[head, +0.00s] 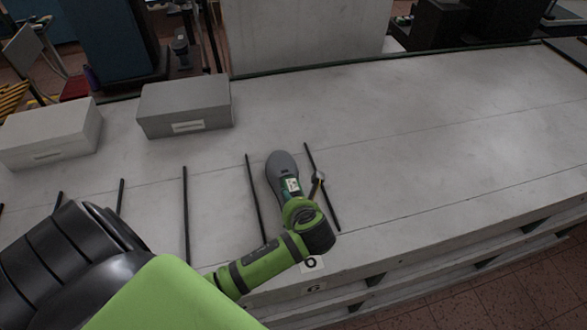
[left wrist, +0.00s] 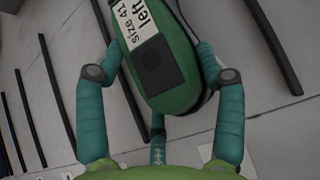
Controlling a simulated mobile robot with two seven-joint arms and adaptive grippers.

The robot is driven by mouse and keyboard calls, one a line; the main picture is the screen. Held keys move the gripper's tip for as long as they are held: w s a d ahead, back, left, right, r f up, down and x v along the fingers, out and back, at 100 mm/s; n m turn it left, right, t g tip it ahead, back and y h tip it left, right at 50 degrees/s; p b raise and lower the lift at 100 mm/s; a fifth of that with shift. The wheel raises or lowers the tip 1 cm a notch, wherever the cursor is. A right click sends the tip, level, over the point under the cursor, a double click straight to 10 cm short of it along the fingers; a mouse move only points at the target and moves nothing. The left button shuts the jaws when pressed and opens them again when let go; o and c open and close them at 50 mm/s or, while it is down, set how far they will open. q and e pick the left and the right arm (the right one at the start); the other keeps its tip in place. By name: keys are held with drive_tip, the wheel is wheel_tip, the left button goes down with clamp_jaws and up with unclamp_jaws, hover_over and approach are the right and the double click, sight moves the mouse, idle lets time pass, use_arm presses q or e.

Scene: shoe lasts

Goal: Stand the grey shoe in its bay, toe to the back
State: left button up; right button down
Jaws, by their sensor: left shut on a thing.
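The grey shoe (head: 281,166) lies in the head view between two dark divider strips, the left one (head: 255,195) and the right one (head: 328,200). Its rounded grey end points to the back of the bench. In the left wrist view its green top (left wrist: 178,90) carries a white label (left wrist: 140,28) reading "size 41 left". My left gripper (left wrist: 155,62) is shut on the shoe at its near end, with teal fingers on both sides. I cannot tell whether the sole touches the bench. My right gripper is not in view.
More divider strips (head: 186,215) mark bays to the left. A grey box (head: 185,104) and a paler box (head: 50,133) stand at the back left. A small white tag (head: 312,264) sits at the bench front. The bench (head: 450,140) is clear to the right.

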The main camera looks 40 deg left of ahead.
use_arm(q)
drive_tip(key=shift+w+r, duration=0.1)
drive_tip(key=shift+r, duration=0.1)
drive_tip(key=o, duration=1.7)
drive_tip(key=shift+f, duration=0.2)
drive_tip(key=shift+s+d, duration=0.1)
drive_tip(key=shift+s, duration=0.1)
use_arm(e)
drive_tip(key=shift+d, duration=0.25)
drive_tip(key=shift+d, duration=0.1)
use_arm(q)
drive_tip(key=b+v, duration=0.1)
drive_tip(key=v, duration=1.1)
drive_tip(key=shift+d+b, duration=0.1)
drive_tip(key=shift+b, duration=0.2)
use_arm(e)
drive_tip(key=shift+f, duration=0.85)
